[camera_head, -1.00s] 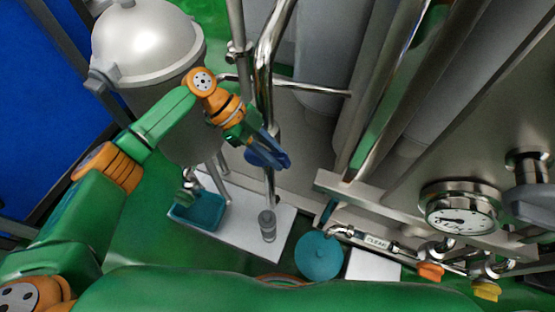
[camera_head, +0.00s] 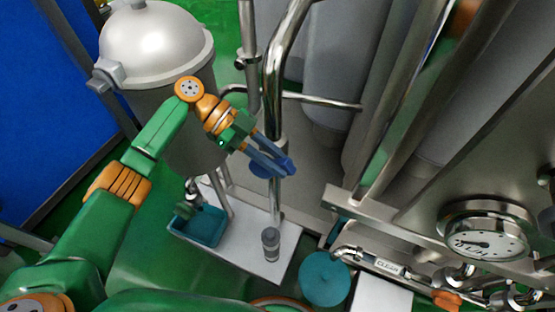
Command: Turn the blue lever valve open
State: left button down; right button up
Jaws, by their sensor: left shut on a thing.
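The blue lever (camera_head: 259,171) of the valve sits on the vertical steel pipe (camera_head: 275,110), above the white board. Only a small part of it shows below and beside my fingers. My left gripper (camera_head: 282,166) reaches in from the left with its blue-grey fingers at the pipe, and it is shut on the blue lever. The fingers hide most of the lever and the valve body, so I cannot tell the lever's exact angle. My right gripper is not in view.
A domed grey tank (camera_head: 155,45) stands behind my left arm. A teal tray (camera_head: 203,228) and a grey cylinder (camera_head: 270,245) are on the white board (camera_head: 247,250). A teal round lid (camera_head: 325,279) and a pressure gauge (camera_head: 487,238) are to the right.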

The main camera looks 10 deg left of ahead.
aim_at(277, 162)
pick_arm(q)
jog(key=c, duration=0.7)
grip_release()
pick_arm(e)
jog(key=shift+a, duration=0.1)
pick_arm(q)
jog(key=shift+r, duration=0.4)
jog(key=r+p, duration=0.1)
jog(key=r, duration=0.2)
jog(key=shift+s, duration=0.2)
jog(key=s+r, duration=0.3)
jog(key=s, duration=0.1)
jog(key=s+d+r+p, duration=0.1)
jog(key=s+r, duration=0.2)
jog(key=s, duration=0.2)
jog(key=s+r+p, duration=0.1)
jog(key=s+r, duration=0.2)
jog(key=s, duration=0.1)
jog(key=shift+s+d+r, duration=0.1)
jog(key=shift+s+d, duration=0.05)
jog(key=shift+s, duration=0.15)
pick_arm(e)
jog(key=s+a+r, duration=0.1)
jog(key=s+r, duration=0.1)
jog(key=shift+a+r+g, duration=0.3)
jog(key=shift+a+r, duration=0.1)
